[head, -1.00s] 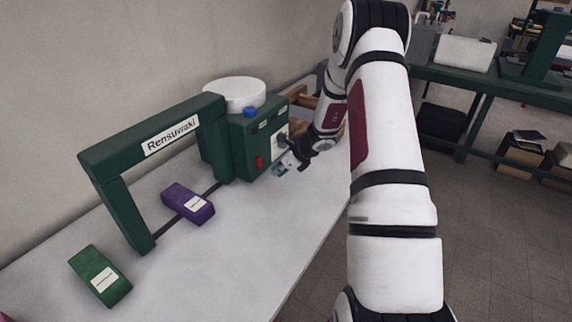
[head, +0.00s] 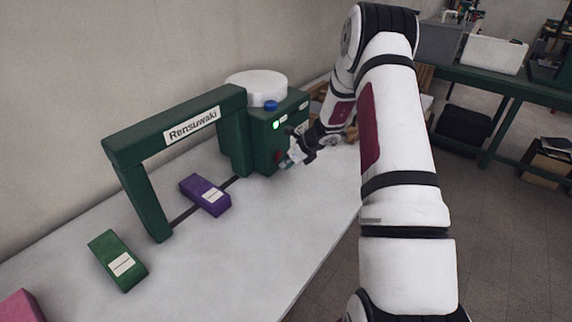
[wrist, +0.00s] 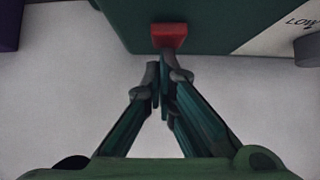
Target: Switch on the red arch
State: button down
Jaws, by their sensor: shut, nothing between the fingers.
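The arch (head: 185,126) standing on the table is dark green, not red, and carries a "Rensuwaki" label. At its right end is a green control box (head: 262,143) with a blue knob (head: 270,105), a lit green lamp (head: 275,125) and a red switch (head: 278,156). The red switch also shows at the top of the wrist view (wrist: 169,36). My gripper (wrist: 162,68) is shut and empty, its fingertips right at the switch's lower edge; I cannot tell if they touch. In the head view my gripper (head: 288,161) is beside the box's front face.
A purple block (head: 205,194) lies under the arch on a dark strip. A green block (head: 117,260) and a pink block (head: 20,307) lie nearer. A white drum (head: 256,87) stands behind the box. The table (head: 270,235) is clear in front.

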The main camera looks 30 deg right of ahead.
jog(key=shift+r, duration=0.15)
jog(key=shift+r+p, duration=0.35)
jog(key=shift+r, duration=0.4)
